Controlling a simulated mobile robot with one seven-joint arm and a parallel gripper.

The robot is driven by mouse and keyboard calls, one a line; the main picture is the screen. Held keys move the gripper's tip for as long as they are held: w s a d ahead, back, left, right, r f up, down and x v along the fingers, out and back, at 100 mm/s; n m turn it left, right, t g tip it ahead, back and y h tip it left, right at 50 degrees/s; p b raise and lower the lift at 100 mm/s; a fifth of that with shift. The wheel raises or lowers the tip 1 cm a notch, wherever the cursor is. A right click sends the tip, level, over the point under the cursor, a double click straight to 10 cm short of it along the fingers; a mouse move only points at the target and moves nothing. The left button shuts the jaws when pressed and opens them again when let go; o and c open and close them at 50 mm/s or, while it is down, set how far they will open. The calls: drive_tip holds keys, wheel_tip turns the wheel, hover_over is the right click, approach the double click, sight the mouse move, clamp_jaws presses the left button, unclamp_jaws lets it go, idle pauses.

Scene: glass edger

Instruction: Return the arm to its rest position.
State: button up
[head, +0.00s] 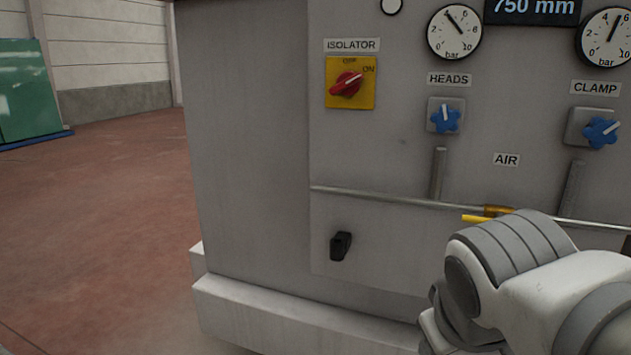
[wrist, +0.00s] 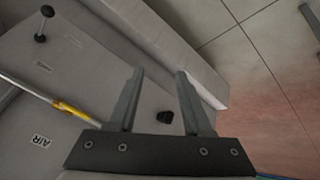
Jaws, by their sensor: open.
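My arm (head: 525,265) shows at the lower right of the head view, bent in front of the grey machine panel. My gripper is out of sight there. In the wrist view my gripper (wrist: 160,73) is open, with its two fingers apart and nothing held between them. A small black knob (wrist: 165,117) shows in the gap between the fingers, on the machine behind them. I cannot tell the exact distance from the fingers to the machine.
The grey machine (head: 250,130) carries a red isolator switch (head: 346,84), blue knobs (head: 445,118), gauges, a pipe with a yellow lever (head: 476,218) and a black handle (head: 340,246). Its pale plinth (head: 280,310) juts out below. Red floor (head: 100,230) at left is clear.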

drive_tip(key=s+a+f+m+y, duration=0.2)
drive_tip(key=s+f+m, duration=0.1)
drive_tip(key=s, duration=0.1)
wheel_tip(320, 180, up, 15)
drive_tip(key=p, duration=1.5)
drive_tip(key=shift+w, duration=0.35)
drive_tip(key=shift+d, duration=0.1)
